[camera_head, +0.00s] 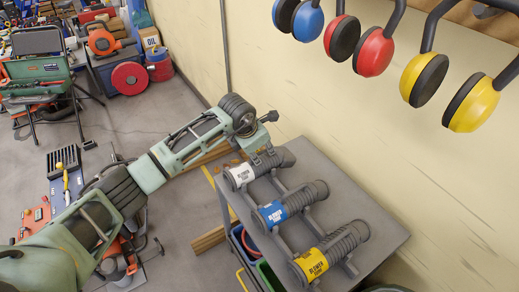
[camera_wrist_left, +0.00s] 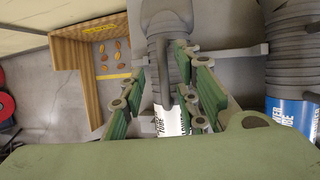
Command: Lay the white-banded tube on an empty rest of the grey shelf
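The white-banded tube (camera_head: 240,176) is a dark grey ribbed tube lying at the far left end of the row on the grey shelf (camera_head: 384,232). My left gripper (camera_head: 262,157) is over it, partly hiding its ribbed body. In the left wrist view, the white-banded tube (camera_wrist_left: 172,120) lies between the two green-padded fingers of my left gripper (camera_wrist_left: 163,72). The fingers stand apart, with a narrow gap showing on the left side; contact on the right side is unclear. No empty rest can be made out clearly. My right gripper is not in view.
A blue-banded tube (camera_head: 273,213) and a yellow-banded tube (camera_head: 312,263) lie on the same shelf. Coloured ear defenders (camera_head: 375,50) hang on the wall above. Bins (camera_head: 245,242) sit under the shelf. A wooden box (camera_wrist_left: 65,75) stands beside the shelf.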

